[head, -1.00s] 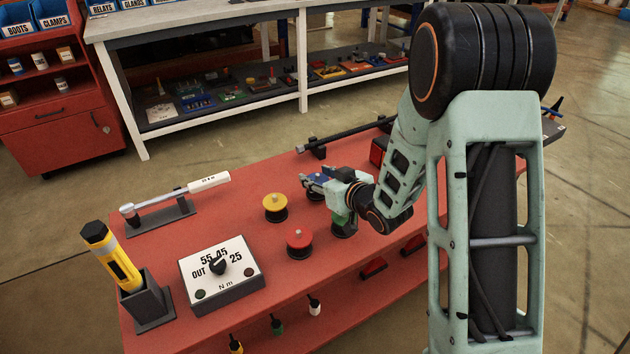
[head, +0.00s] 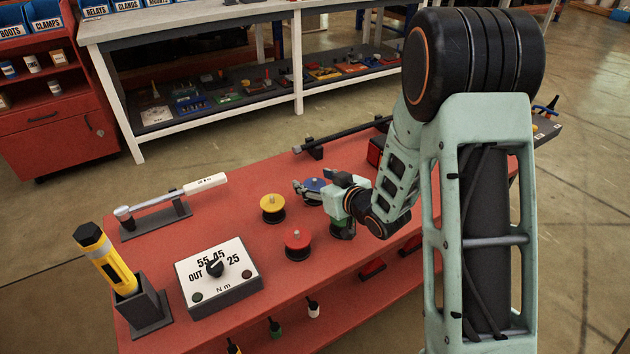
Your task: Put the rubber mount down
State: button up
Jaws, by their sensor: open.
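My gripper (head: 319,184) is open above the right part of the red bench top. Its fingers are spread, and a blue rubber mount (head: 313,185) shows between them. The blue mount appears to stand on the bench; its lower part is partly hidden by the gripper. A yellow mount (head: 272,203) and a red mount (head: 297,240) stand upright on the bench to the left and in front. A green mount (head: 343,232) stands just below my gripper in the picture, partly covered by it.
The red bench (head: 235,235) also holds a torque wrench on a stand (head: 160,212), a dial box (head: 218,276) and a yellow torch in a holder (head: 107,262). A black bar (head: 340,137) lies along the far edge. Bench space left of the yellow mount is clear.

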jog(key=p+v, duration=0.2)
jog(key=v, duration=0.9)
jog(key=shift+r, duration=0.1)
jog(key=shift+s+d+r+p, duration=0.1)
jog(key=shift+s+d+p, duration=0.2)
jog(key=shift+s, duration=0.15)
jog(key=shift+w, duration=0.1)
